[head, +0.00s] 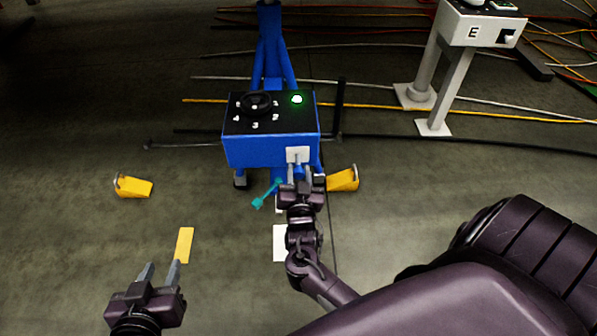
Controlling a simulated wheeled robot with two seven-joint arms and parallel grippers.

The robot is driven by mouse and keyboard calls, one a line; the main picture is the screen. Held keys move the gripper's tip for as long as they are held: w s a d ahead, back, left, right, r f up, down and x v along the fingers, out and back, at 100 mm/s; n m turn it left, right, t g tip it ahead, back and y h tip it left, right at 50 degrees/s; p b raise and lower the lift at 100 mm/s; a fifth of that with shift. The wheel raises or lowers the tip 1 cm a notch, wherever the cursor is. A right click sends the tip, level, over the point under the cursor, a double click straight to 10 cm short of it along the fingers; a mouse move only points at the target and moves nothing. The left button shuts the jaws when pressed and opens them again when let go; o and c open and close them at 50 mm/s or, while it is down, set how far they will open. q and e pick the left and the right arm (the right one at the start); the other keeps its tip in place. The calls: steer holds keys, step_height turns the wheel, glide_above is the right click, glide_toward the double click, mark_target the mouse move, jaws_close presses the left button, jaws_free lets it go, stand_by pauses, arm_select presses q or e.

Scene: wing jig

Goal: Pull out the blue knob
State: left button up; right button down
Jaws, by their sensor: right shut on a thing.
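A blue box (266,152) with a black top stands on a blue post. A white plate (298,154) is on its front face at the right. My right gripper (300,173) is at this plate, its fingers pointing at the box. It is shut on what appears to be the blue knob, which the fingers hide almost fully. How far the knob stands out from the plate cannot be told. My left gripper (161,270) is open and empty, low at the left, well away from the box.
The box top has a black dial (256,102) with numbers and a lit green lamp (297,99). A teal lever (266,195) hangs below the box. Yellow wedges (133,187) (343,179) lie on either side. Cables cross the floor behind; a white stand (462,60) is at the back right.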

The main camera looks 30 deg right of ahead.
steer(key=c, duration=1.3)
jaws_free()
steer(key=shift+s+a+f, duration=0.15)
steer(key=shift+s+f, duration=0.05)
steer(key=shift+o, duration=1.2)
steer(key=shift+r, duration=0.2)
arm_select(q)
steer(key=shift+s, duration=0.1)
steer(key=shift+r, duration=0.1)
arm_select(e)
steer(key=shift+s+a, duration=0.1)
steer(key=shift+s, duration=0.15)
arm_select(q)
steer(key=s+a+f+g+y+p, duration=0.1)
steer(key=s+a+f+g+y, duration=0.1)
steer(key=s+f+g, duration=0.3)
steer(key=s+f, duration=0.3)
steer(key=f, duration=0.1)
steer(key=shift+s+g+p, duration=0.2)
steer(key=shift+g+p, duration=0.1)
arm_select(e)
steer(key=v, duration=0.7)
steer(key=shift+s, duration=0.1)
